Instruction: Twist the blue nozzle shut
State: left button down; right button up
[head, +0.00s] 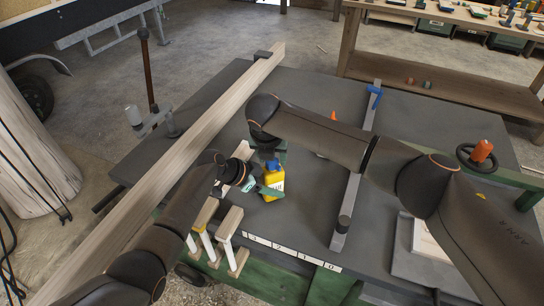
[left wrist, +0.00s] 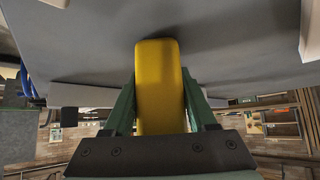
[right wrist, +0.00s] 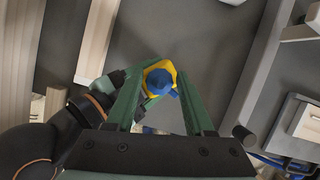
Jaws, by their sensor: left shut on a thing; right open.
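A yellow bottle (head: 272,183) stands on the dark table top, with a blue nozzle (head: 272,165) on its top. My left gripper (head: 259,188) is shut on the bottle's body from the side; the left wrist view shows the yellow bottle (left wrist: 160,88) between its two green fingers. My right gripper (head: 270,152) is above the bottle, partly hidden by its own arm. In the right wrist view its open fingers (right wrist: 159,98) stand on either side of the blue nozzle (right wrist: 161,78), with gaps. The nozzle's spout points to the lower right there.
A long wooden board (head: 170,165) runs along the table's left side. White-and-wood pieces (head: 227,225) stand at the front edge. The dark table (head: 305,215) is bare in front of the bottle.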

grip_shut()
dwell(0.3)
jog(key=shift+a+m+h, duration=0.15)
jog(key=shift+m+h, duration=0.25)
jog(key=shift+m, duration=0.8)
jog(key=shift+m+g+h, duration=0.4)
jog(key=shift+m+g, duration=0.1)
jog(key=shift+m, duration=0.6)
grip_release()
